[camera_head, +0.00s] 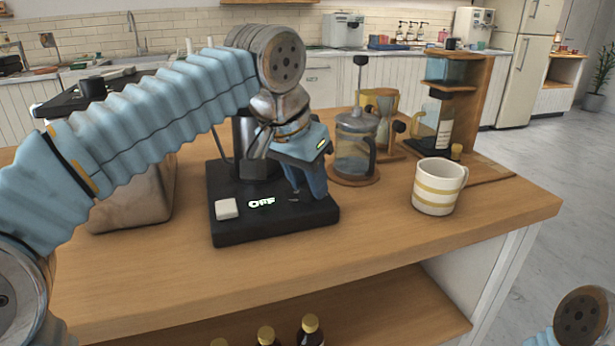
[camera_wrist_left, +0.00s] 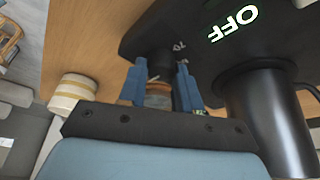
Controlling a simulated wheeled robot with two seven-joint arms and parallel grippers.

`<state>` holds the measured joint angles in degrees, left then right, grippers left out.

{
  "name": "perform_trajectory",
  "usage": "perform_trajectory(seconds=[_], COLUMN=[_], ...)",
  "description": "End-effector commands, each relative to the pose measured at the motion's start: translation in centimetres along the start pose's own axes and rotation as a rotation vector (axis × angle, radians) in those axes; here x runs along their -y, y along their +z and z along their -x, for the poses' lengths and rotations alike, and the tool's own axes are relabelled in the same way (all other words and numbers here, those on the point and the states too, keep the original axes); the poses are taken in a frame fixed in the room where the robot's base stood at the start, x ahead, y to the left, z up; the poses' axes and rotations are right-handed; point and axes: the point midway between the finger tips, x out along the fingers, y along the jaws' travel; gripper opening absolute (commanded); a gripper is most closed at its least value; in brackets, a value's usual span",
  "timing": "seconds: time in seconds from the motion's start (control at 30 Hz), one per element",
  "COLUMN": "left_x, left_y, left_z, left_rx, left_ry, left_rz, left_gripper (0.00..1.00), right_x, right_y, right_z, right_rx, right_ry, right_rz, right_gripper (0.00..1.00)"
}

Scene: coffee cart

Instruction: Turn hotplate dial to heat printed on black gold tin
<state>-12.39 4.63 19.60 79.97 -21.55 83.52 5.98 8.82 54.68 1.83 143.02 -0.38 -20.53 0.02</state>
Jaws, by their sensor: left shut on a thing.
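The black hotplate (camera_head: 275,226) lies on the wooden cart top, with a lit OFF display and a white square button (camera_head: 227,209). My left gripper (camera_head: 306,188) points down at its front right part. The gripper is shut on the dial, which the fingers mostly hide in the head view. In the left wrist view the dark dial (camera_wrist_left: 155,66) sits between the blue fingertips (camera_wrist_left: 160,84). A printed 70 shows beside it, and the OFF display (camera_wrist_left: 233,24) is lit. I cannot make out a black gold tin with a readable heat. My right gripper is out of view.
A glass French press (camera_head: 354,150) and a striped mug (camera_head: 435,187) stand right of the hotplate. A metal container (camera_head: 130,195) is on the left. Gold-capped bottles (camera_head: 310,330) stand on the lower shelf. The cart's front right top is clear.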

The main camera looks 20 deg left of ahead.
Motion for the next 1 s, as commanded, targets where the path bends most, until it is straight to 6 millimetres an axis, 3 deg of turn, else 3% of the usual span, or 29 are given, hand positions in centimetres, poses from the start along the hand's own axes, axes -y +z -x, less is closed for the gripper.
perform_trajectory(seconds=[0.07, 0.1, 0.23, 0.5, 0.63, 0.77, 1.0], left_x=[0.0, 0.0, 0.0, 0.0, 0.0, -0.1, -0.1], left_y=[-0.1, -0.1, -0.1, -0.1, -0.1, -0.1, -0.2], left_z=[0.1, 0.1, 0.1, 0.1, 1.0, 3.5, 9.6], left_rx=[-0.004, -0.004, -0.003, -0.002, -0.005, -0.007, -0.007], left_ry=[-0.001, -0.001, -0.001, -0.001, -0.001, 0.001, 0.002], left_rz=[0.001, 0.001, 0.001, 0.001, 0.001, 0.001, -0.001], left_gripper=[0.03, 0.39, 0.59, 0.59, 0.59, 0.59, 0.59], right_x=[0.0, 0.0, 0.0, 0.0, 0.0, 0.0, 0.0], right_y=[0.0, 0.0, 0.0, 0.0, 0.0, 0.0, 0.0], right_z=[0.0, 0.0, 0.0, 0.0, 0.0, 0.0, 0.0], right_rx=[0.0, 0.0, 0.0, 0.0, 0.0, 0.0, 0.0], right_ry=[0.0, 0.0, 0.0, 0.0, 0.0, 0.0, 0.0], right_rz=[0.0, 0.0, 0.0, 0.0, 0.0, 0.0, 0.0], right_gripper=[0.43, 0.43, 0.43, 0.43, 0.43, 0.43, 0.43])
